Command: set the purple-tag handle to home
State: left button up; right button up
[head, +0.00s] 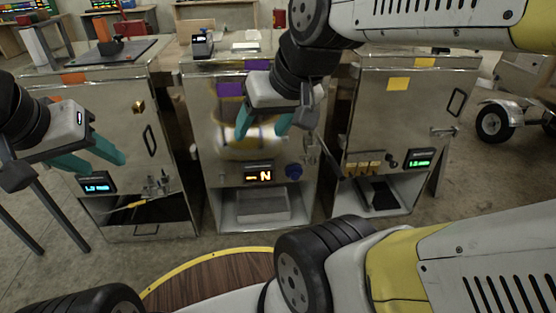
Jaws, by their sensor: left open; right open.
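The purple-tag cabinet is the middle metal cabinet (198,130), with purple tags (229,89) on its front and top edge. Its front carries a small display (258,177) reading what looks like "-N" and a blue knob (293,171). A dark slanted lever (332,157) shows at its right edge; I cannot tell for certain that it is this cabinet's handle. My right gripper (259,136) is open and empty in front of the upper front, hiding part of it. My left gripper (106,164) is open and empty before the left cabinet.
The left cabinet (105,105) has an orange tag and a black door handle. The right cabinet (415,110) has yellow tags, a green display (420,158) and an open lower bay. A trailer wheel (494,122) stands at far right. Narrow gaps separate the cabinets.

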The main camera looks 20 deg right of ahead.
aim_at(314, 134)
jog(key=k+l+z, duration=0.15)
jog(key=l, duration=0.4)
jog(key=k+l+z, duration=0.15)
jog(key=l, duration=0.4)
jog(key=l+z, duration=0.15)
jog(key=l, duration=0.4)
